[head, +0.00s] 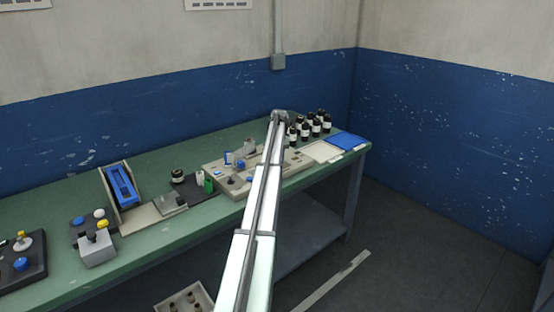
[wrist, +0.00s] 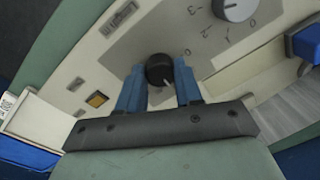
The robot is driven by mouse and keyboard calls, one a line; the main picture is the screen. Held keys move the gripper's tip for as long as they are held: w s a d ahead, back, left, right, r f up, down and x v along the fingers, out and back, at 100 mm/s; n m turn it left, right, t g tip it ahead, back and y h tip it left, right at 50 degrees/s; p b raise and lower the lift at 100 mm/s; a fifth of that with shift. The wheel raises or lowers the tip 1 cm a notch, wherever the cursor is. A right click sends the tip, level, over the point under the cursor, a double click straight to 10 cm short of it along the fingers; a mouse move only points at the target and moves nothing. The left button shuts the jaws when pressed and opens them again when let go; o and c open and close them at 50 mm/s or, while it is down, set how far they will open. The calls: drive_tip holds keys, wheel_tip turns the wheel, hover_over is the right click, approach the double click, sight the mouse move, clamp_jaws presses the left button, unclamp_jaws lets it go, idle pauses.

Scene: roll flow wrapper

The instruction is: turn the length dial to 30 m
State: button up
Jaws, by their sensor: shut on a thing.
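A round black knob (wrist: 158,66) with a pale pointer line stands on a beige machine panel (wrist: 95,58) in the wrist view. My gripper (wrist: 160,73) has its two blue fingers on either side of this knob and is shut on it. The pointer line shows toward the lower part of the knob. A printed 0 is just right of the knob; other marks around it are hidden or unreadable. A grey dial (wrist: 236,7) with printed numbers sits at the top right, apart from my fingers. In the head view my arm covers part of the machine (head: 222,167) and hides the gripper.
A blue part (wrist: 305,43) rises at the right edge. In the head view several dark bottles (head: 312,124) and a blue pad (head: 346,140) are at the right end of the green bench (head: 150,247).

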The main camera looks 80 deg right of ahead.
drive_tip(key=o, duration=1)
drive_tip(key=shift+o, duration=0.2)
drive_tip(key=shift+r, duration=0.15)
wheel_tip(320, 180, up, 14)
drive_tip(key=shift+s+f, duration=0.25)
drive_tip(key=shift+s, duration=0.15)
drive_tip(key=shift+d, duration=0.1)
